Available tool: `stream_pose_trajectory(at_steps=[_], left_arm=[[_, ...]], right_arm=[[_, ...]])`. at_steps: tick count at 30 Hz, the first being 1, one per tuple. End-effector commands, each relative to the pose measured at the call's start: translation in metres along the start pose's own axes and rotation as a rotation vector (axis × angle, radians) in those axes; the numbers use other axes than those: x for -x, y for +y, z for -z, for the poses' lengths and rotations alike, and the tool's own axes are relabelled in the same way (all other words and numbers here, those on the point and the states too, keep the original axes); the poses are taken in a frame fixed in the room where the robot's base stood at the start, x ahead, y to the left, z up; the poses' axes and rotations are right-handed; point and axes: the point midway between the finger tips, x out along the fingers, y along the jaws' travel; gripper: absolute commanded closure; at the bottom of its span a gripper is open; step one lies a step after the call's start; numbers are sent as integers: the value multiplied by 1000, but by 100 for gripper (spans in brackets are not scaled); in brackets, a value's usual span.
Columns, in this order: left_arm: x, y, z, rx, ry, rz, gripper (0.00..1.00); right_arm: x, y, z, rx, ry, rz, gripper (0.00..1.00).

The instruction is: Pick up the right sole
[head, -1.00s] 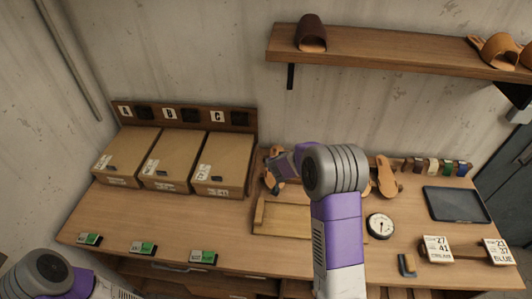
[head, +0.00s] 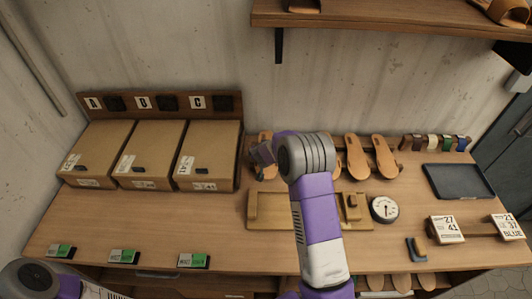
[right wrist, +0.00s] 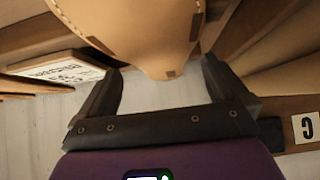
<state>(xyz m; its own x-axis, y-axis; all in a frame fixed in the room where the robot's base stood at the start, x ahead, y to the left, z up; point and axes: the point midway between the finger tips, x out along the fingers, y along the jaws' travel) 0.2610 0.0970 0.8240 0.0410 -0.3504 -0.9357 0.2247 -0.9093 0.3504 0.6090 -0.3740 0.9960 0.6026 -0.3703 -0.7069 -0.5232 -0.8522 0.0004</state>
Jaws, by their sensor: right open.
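Tan sandal soles stand in a row at the back of the bench in the head view. One sole (head: 265,140) is by my right gripper (head: 260,154), partly hidden by it. Two more, a sole (head: 357,158) and another sole (head: 385,158), stand right of my right arm, and my arm partly hides one beside them. In the right wrist view my right gripper (right wrist: 160,80) is open, with the rounded, stitched end of a tan sole (right wrist: 150,35) reaching in between its fingers. I cannot tell whether they touch it. My left gripper is out of view; only its arm shows at lower left.
Three lidded boxes (head: 147,155) stand left of the soles, under the A, B, C board. A wooden jig (head: 275,208), a round dial (head: 384,208) and a dark tray (head: 458,181) are on the bench. A shelf (head: 390,20) overhangs above.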

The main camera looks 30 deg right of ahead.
Motion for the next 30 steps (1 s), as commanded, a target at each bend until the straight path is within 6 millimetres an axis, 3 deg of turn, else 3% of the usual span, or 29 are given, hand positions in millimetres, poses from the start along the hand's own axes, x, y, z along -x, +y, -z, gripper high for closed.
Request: stream_pose_trajectory(at_steps=[4,12,22,30], left_arm=[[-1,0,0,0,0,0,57],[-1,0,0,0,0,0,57],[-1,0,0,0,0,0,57],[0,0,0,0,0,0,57]], right_arm=[[-17,0,0,-1,-1,0,0],[-19,0,0,0,0,1,0],[-19,0,0,0,0,1,49],[-17,0,2,0,1,1,51]])
